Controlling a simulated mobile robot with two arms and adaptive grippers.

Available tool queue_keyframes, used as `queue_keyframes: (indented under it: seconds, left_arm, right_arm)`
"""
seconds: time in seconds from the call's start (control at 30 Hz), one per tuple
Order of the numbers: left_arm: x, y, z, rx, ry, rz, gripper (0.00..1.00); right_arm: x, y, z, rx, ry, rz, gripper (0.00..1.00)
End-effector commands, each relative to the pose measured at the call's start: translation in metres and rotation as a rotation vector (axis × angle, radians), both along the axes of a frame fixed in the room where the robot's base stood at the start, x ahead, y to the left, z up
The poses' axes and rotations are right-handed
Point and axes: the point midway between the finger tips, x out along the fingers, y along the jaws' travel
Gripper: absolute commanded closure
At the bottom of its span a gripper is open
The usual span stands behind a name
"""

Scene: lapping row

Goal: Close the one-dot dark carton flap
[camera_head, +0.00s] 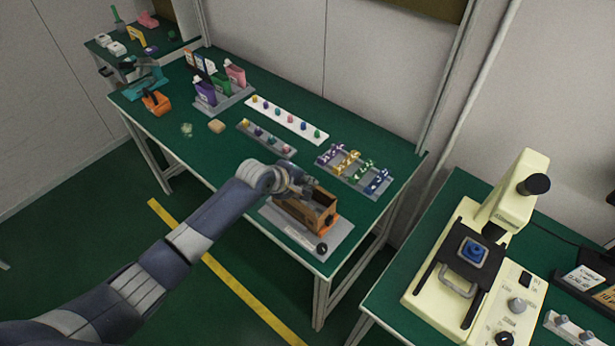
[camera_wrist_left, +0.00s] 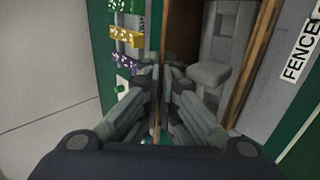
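A brown open-topped carton (camera_head: 305,212) sits on a grey plate (camera_head: 335,238) at the near right end of the green table. Its inside looks dark, and I cannot make out any dot marking or tell the flap from the walls. My left gripper (camera_head: 304,188) is over the carton's far-left end and hides part of it. In the left wrist view its fingers (camera_wrist_left: 160,78) are close together, beside a brown carton wall (camera_wrist_left: 181,30); whether they touch it is unclear. My right gripper is not in view.
A rack of coloured pieces (camera_head: 354,170) stands just behind the carton. A grey strip (camera_head: 266,139) and a white strip (camera_head: 287,119) with coloured knobs lie farther back. A cream machine (camera_head: 470,265) stands on the right table. The table's front-left is mostly clear.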

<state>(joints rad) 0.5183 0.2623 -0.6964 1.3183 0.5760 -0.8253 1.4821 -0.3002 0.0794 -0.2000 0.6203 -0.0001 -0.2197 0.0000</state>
Motion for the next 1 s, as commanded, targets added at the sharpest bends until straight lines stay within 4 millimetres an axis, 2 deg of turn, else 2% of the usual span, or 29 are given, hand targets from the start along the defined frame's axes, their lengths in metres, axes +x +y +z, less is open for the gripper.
queue_keyframes:
  seconds: [0.43, 0.47, 0.53, 0.57, 1.0]
  left_arm:
    - [-0.0021, 0.0008, -0.0019, -0.026, -0.036, 0.000, 1.00]
    - [-0.0021, 0.0008, -0.0019, -0.026, -0.036, 0.000, 0.96]
    - [-0.0021, 0.0008, -0.0019, -0.026, -0.036, 0.000, 0.80]
    - [-0.0020, 0.0009, -0.0019, -0.026, -0.036, 0.000, 0.78]
    - [-0.0043, 0.0034, 0.0017, -0.025, -0.036, 0.001, 0.78]
  right_arm:
    - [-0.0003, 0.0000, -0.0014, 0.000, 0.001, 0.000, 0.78]
    - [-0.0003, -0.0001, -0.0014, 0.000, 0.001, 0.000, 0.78]
    - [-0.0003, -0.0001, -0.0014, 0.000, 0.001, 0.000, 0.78]
    - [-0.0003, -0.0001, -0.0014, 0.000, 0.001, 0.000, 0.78]
    - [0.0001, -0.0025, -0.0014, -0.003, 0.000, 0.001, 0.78]
